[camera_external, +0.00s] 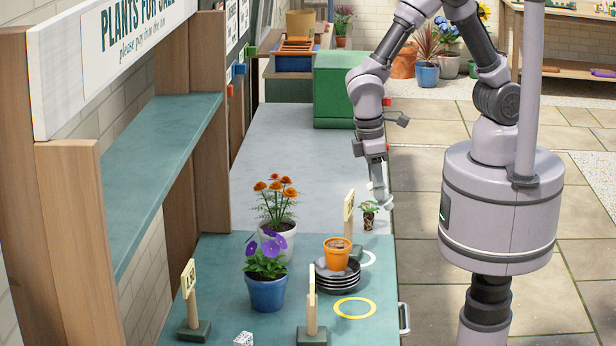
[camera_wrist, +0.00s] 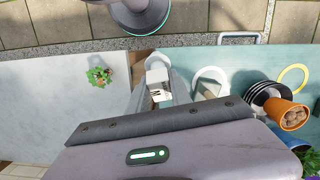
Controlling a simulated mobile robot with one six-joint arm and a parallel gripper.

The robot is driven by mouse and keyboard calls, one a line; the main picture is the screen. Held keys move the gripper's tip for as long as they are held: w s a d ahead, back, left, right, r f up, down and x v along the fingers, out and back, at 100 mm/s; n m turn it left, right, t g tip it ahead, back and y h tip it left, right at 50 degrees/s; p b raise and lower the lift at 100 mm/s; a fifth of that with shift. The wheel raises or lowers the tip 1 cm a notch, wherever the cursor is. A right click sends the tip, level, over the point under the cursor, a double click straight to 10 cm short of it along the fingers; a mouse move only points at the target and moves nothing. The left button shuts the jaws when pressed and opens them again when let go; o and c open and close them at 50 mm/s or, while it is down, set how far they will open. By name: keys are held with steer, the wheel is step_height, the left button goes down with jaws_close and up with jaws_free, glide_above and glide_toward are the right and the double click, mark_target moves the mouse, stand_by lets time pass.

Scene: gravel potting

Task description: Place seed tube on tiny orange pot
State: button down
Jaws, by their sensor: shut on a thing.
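The tiny orange pot (camera_external: 337,259) stands upright on a stack of dark saucers (camera_external: 338,280), with brown lumps inside its rim. It also shows at the right of the wrist view (camera_wrist: 291,116). My gripper (camera_external: 381,194) is above the worktop, behind and to the right of the pot, clear of it. In the wrist view, my pale fingertips (camera_wrist: 183,82) flank the middle. A small white piece with dark marks, which I take for the seed tube (camera_wrist: 157,88), is at the left finger, and the gripper is shut on it. Its lower end is hidden.
A small green plant (camera_external: 369,211) is close below my gripper. Wooden signs (camera_external: 349,215) stand near the saucers. A yellow ring (camera_external: 354,308) lies in front of them. Purple flowers in a blue pot (camera_external: 266,291) and orange flowers (camera_external: 276,202) are left.

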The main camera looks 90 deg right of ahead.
steer(key=s+a+r+n+t+y+p, duration=0.1)
steer(key=s+a+r+n+t+y, duration=0.15)
steer(key=a+n, duration=0.55)
step_height(320, 180, up, 4)
steer(key=r+n+g+y+p, duration=0.1)
steer(key=n+g+y+p, duration=0.15)
steer(key=n, duration=1.05)
glide_above(337, 244)
steer(key=shift+d+f+h+b, duration=0.1)
steer(key=shift+f+h+b, duration=0.15)
steer(key=shift+h+b, duration=0.1)
step_height(337, 244, down, 3)
steer(key=shift+f+m+b, duration=0.1)
steer(key=shift+m+b, duration=0.2)
steer(key=shift+b, duration=0.2)
steer(key=c, duration=1.2)
jaws_free()
steer(key=shift+o, duration=0.2)
